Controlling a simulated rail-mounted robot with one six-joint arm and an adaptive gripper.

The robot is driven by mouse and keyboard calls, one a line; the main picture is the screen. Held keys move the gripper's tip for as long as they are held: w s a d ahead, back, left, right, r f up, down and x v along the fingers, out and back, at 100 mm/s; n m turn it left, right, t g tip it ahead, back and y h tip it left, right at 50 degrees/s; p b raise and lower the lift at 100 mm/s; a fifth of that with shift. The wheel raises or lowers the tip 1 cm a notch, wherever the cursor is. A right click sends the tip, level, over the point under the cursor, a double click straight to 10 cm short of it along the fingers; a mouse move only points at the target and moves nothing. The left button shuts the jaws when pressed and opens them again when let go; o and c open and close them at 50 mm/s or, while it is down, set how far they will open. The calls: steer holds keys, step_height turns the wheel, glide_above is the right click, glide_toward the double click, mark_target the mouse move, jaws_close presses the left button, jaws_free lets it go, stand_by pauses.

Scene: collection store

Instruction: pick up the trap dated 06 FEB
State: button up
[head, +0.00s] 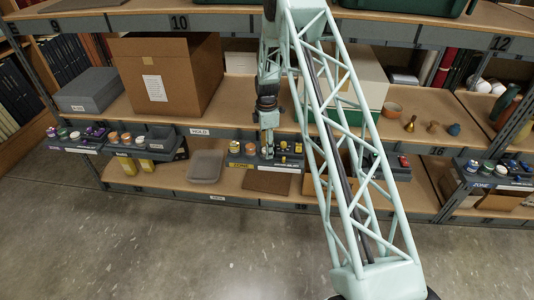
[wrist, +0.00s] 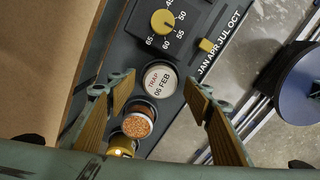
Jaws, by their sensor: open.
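The trap marked "TRAP 06 FEB" (wrist: 160,80) is a round white-topped piece in a dark tray, seen in the wrist view. My gripper (wrist: 157,95) is open, with one wooden-faced finger on each side of the trap's column of items. The trap lies between and slightly beyond the fingertips, with no visible contact. In the head view my gripper (head: 267,150) points down at a dark tray (head: 250,162) on the lower shelf front. The trap is too small to make out in the head view.
In the wrist view, a round container of orange grains (wrist: 138,124) stands just below the trap, with a yellow item (wrist: 121,147) beyond it. A yellow dial (wrist: 164,22) is above. A large cardboard box (head: 165,75) stands left on the shelf.

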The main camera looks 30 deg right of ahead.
steer(key=shift+c, duration=0.6)
steer(key=c, duration=0.8)
steer(key=shift+r, duration=0.1)
steer(key=shift+r+p, duration=0.55)
steer(key=shift+r, duration=1.2)
steer(key=s+d+r+p, duration=0.1)
steer(key=s+d+p, duration=0.1)
steer(key=s, duration=1.4)
steer(key=shift+r, duration=0.15)
steer(key=shift+d, duration=0.1)
